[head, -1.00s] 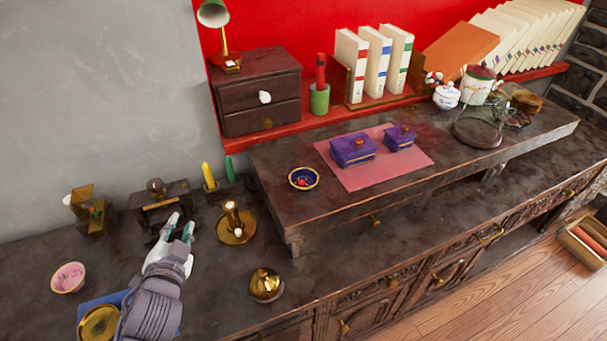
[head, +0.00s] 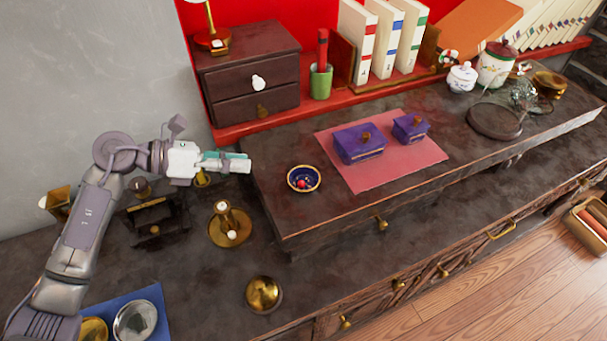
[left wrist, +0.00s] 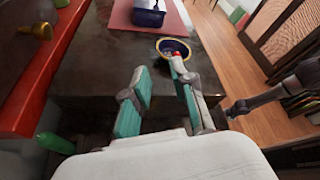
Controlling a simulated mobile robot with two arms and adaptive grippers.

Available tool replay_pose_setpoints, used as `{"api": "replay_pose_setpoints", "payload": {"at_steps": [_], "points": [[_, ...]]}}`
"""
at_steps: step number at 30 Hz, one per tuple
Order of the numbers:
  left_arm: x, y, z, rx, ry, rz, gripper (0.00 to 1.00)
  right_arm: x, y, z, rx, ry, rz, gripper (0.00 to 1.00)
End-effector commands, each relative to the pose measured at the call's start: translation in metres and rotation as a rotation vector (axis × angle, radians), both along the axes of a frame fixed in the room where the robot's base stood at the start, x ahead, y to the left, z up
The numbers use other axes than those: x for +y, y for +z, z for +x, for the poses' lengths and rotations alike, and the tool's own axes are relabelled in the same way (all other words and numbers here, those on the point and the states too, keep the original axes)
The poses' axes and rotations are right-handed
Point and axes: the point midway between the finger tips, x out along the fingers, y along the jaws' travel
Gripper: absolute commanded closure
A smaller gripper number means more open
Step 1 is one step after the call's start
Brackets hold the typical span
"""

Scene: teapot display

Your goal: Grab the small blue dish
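The small blue dish (head: 303,189) has a gold rim and holds little red and pale items. It stands on the raised dark shelf, left of the pink mat. It also shows in the left wrist view (left wrist: 168,44), just beyond the fingertips. My left gripper (head: 248,162) is to the left of the dish in the head view, pointing towards it, with a gap between them. In the left wrist view its two teal fingers (left wrist: 158,75) are apart with nothing between them; one tip overlaps the dish's near rim in the picture. A grey arm, apparently my right, shows there at the right edge; its gripper is unclear.
Two purple boxes (head: 359,144) sit on the pink mat (head: 385,177). A brass candle holder (head: 229,227) and a golden round object (head: 263,294) stand on the lower counter. A dark drawer box (head: 248,85) and green cup (head: 320,82) stand behind. The shelf front is clear.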

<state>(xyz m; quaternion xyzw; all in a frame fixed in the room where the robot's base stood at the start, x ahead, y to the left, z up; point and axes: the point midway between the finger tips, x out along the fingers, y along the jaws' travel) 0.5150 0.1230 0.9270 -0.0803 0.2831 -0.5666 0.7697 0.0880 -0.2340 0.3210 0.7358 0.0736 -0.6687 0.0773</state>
Motion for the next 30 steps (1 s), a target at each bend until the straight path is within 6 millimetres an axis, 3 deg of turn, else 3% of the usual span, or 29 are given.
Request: {"api": "replay_pose_setpoints", "payload": {"at_steps": [12, 19, 24, 30], "points": [[-0.068, -0.023, 0.014, 0.001, -0.003, -0.004, 0.75, 0.000, 0.013, -0.005, 0.006, 0.001, 0.000, 0.55], [-0.083, -0.029, 0.017, 0.002, -0.003, -0.005, 0.75, 0.000, 0.017, -0.005, 0.007, 0.001, -0.001, 0.55], [-0.108, -0.038, 0.022, 0.004, -0.003, -0.007, 0.75, 0.000, 0.026, -0.005, 0.007, 0.001, -0.001, 0.55], [-0.123, -0.047, 0.026, 0.002, -0.002, -0.004, 0.75, -0.002, 0.027, -0.004, 0.007, 0.002, -0.003, 0.55]]}}
